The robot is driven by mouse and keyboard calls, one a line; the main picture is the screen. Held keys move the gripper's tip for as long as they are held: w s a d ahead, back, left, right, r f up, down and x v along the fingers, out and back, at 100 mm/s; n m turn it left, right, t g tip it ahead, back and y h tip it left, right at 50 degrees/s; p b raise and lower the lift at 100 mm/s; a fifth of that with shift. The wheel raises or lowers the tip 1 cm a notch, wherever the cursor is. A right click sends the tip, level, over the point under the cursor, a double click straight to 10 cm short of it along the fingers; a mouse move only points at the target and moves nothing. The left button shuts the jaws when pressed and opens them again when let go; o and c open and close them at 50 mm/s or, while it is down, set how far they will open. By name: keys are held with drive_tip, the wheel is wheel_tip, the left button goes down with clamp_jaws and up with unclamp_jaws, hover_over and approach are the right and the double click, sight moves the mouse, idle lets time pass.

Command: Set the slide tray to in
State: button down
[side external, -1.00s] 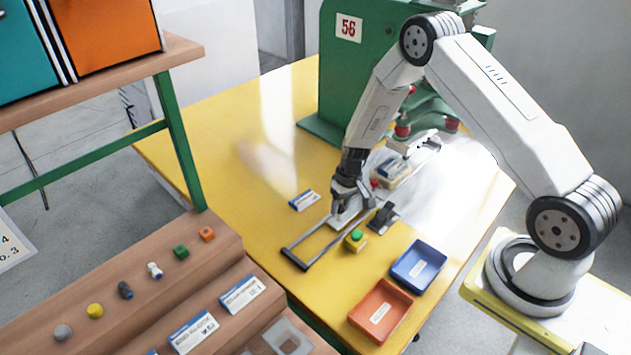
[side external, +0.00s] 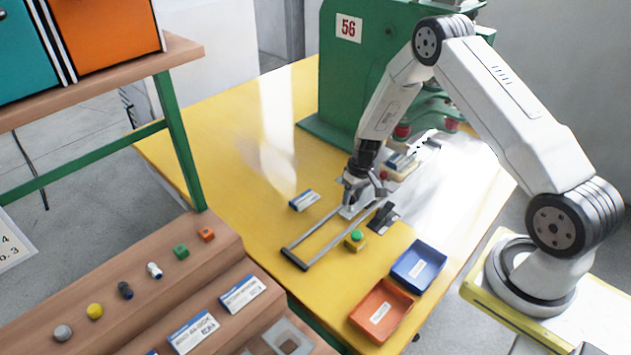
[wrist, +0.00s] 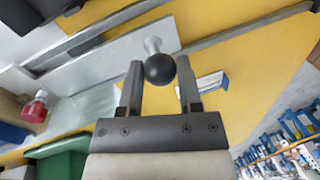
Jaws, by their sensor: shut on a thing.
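The slide tray (side external: 348,212) is a pale plate between two long grey rails (side external: 313,241), towards the rails' machine end. In the wrist view the plate (wrist: 112,60) lies under my gripper (wrist: 160,82). A black ball knob (wrist: 160,69) on a silver stem stands up from the plate, between my two fingers. My gripper is shut on this knob. In the side view my gripper (side external: 358,200) hides the knob and part of the tray. The near end of the rails is empty.
The green press (side external: 345,75) marked 56 stands behind, with a fixture (side external: 400,172) below its head. A black clamp-like part (side external: 383,217) and a green button (side external: 356,236) sit right of the rails. A blue-white packet (side external: 304,200) lies left. Blue (side external: 419,265) and orange (side external: 381,310) trays stand front right.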

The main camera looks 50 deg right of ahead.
sight(365, 197)
drive_tip(key=d, duration=0.8)
drive_tip(key=shift+d, duration=0.15)
drive_tip(key=shift+c, duration=1.4)
unclamp_jaws()
drive_tip(key=shift+r, duration=0.1)
wheel_tip(365, 197, up, 8)
drive_tip(key=d, duration=0.1)
drive_tip(key=shift+s+d+f, duration=0.15)
drive_tip(key=shift+f, duration=0.1)
